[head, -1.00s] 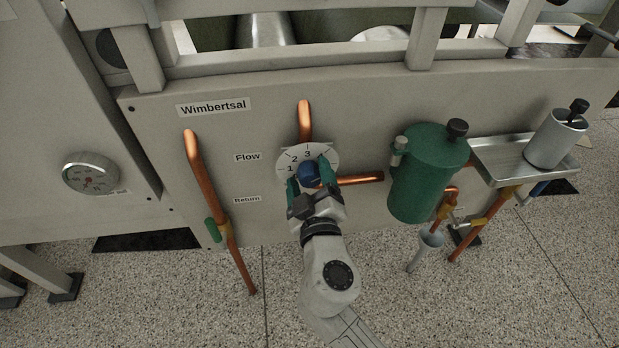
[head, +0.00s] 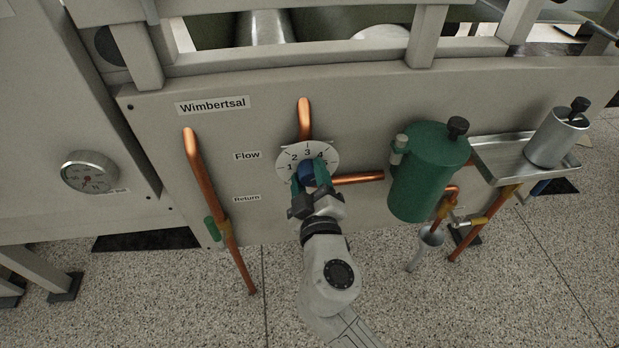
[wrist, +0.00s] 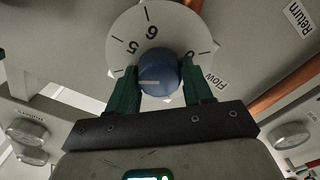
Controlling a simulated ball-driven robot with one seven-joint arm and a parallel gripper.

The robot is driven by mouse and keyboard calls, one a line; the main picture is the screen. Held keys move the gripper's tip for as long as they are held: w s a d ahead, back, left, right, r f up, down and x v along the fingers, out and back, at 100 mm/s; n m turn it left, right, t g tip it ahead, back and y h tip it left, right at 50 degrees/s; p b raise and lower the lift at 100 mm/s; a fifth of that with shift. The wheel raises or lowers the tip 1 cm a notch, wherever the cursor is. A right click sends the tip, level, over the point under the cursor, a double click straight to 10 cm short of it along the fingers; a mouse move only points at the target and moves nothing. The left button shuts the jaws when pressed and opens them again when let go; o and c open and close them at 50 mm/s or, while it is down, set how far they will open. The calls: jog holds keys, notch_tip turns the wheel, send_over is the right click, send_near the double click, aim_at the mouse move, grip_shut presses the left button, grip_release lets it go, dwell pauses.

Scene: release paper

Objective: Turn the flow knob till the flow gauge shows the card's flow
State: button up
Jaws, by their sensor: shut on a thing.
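The blue flow knob (head: 306,173) sits at the centre of a white numbered dial (head: 300,150) beside the "Flow" label. The numbers 1 to 4 show in the head view; 5 and 6 show in the wrist view. My gripper (head: 309,174) is shut on the knob, with one green finger on each side. The wrist view shows the knob (wrist: 158,72) between the fingers, its white pointer line towards the picture's left. I cannot make out a card.
Copper pipes run above (head: 304,118) and right of the dial. Another pipe with a green handle (head: 213,229) is at the left. A green canister (head: 428,172) and a metal tray (head: 500,166) are to the right. The floor in front is open.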

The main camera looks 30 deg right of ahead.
jog(key=o, duration=1)
jog(key=v, duration=1)
jog(key=shift+s+a, duration=0.15)
jog(key=shift+s, duration=0.25)
